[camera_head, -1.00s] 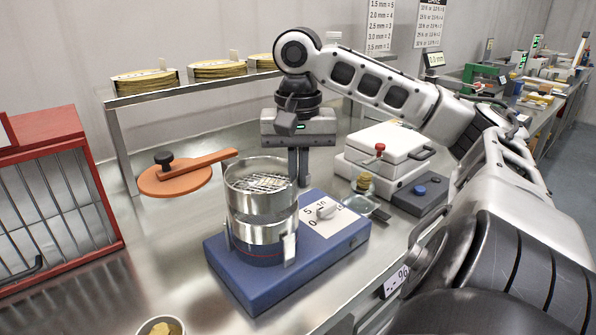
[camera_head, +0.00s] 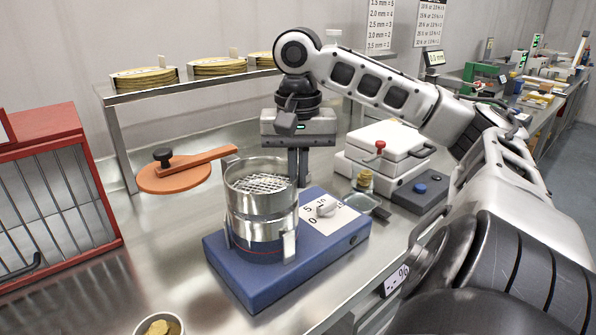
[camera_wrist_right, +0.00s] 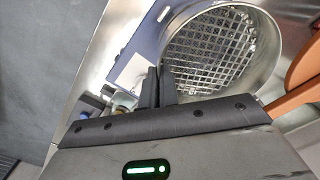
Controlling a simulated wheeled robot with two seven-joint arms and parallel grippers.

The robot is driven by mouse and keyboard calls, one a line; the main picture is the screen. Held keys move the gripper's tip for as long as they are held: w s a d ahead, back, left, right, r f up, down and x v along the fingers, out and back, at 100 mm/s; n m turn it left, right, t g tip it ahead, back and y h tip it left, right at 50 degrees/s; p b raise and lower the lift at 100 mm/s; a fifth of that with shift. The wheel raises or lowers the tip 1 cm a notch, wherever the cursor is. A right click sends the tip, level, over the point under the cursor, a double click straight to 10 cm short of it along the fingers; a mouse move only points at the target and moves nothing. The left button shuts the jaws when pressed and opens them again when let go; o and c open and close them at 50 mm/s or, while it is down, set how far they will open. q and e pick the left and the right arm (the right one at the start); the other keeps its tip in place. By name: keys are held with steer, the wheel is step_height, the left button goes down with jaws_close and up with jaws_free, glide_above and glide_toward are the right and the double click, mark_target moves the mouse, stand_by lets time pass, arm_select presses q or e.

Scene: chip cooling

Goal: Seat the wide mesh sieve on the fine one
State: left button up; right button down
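The wide mesh sieve (camera_head: 262,203) is a shiny metal cylinder with a coarse grid floor. It stands upright over the fine sieve (camera_head: 262,232) on the blue shaker base (camera_head: 222,260), and the two look in line with little or no gap. The fine sieve's mesh is hidden. My right gripper (camera_head: 299,182) points down at the wide sieve's right rear rim. In the right wrist view its fingers (camera_wrist_right: 157,88) are close together at the wall of the wide sieve (camera_wrist_right: 262,75), apparently pinching it. My left gripper is not in view.
An orange paddle with a black knob (camera_head: 175,178) lies behind left of the sieves. A red rack (camera_head: 60,140) stands at left, a cup of chips (camera_head: 160,325) at front. A white lidded device (camera_head: 385,148) and small jar (camera_head: 364,180) are at right.

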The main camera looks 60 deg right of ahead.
arm_select(q)
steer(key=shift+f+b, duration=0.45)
steer(key=shift+b, duration=0.25)
arm_select(e)
steer(key=shift+f, duration=0.75)
steer(key=c, duration=1.6)
jaws_free()
